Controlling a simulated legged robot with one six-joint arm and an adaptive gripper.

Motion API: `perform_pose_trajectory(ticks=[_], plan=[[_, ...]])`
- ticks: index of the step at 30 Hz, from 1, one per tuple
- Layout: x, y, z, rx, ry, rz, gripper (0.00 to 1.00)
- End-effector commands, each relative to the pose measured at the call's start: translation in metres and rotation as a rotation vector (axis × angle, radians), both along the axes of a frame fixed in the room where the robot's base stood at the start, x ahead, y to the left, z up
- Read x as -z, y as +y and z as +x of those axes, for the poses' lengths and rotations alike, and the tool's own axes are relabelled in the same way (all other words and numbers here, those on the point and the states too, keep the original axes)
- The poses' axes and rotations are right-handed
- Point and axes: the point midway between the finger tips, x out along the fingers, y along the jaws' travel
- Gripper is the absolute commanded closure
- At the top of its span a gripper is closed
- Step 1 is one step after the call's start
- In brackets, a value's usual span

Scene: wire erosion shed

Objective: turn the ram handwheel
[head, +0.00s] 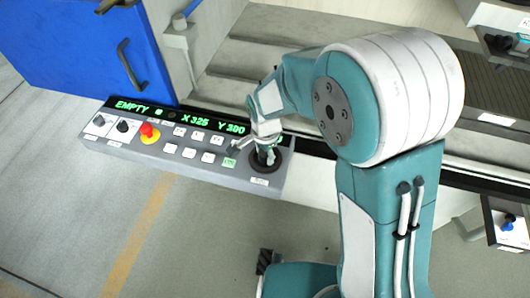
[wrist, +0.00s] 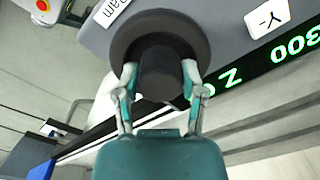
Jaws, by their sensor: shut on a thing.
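The ram handwheel is a dark round dial with a raised central knob (wrist: 160,72), at the right end of the grey control panel. In the head view its dark rim (head: 268,165) shows beneath my gripper (head: 264,150). In the wrist view my gripper (wrist: 160,85) has one finger on each side of the knob and is shut on it. A label reading "ram" (wrist: 110,10) is beside the wheel. My arm hides part of the panel's right end in the head view.
The panel (head: 190,150) carries a display reading EMPTY, X 325, Y 300, a red stop button (head: 148,131) on yellow, and several white keys. A blue door (head: 80,50) with a dark handle stands at upper left. Open floor (head: 200,235) lies in front.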

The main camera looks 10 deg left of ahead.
Motion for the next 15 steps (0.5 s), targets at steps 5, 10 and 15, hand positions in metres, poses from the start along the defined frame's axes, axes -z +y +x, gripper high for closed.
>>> perform_pose_trajectory(ticks=[5,10,15], plan=[[0.0038,-0.0014,-0.0009,0.07,0.004,-0.004,0.95],[0.0039,-0.0016,-0.0009,0.104,0.004,-0.004,0.95],[0.004,-0.0018,-0.001,0.114,0.004,-0.004,0.95]])
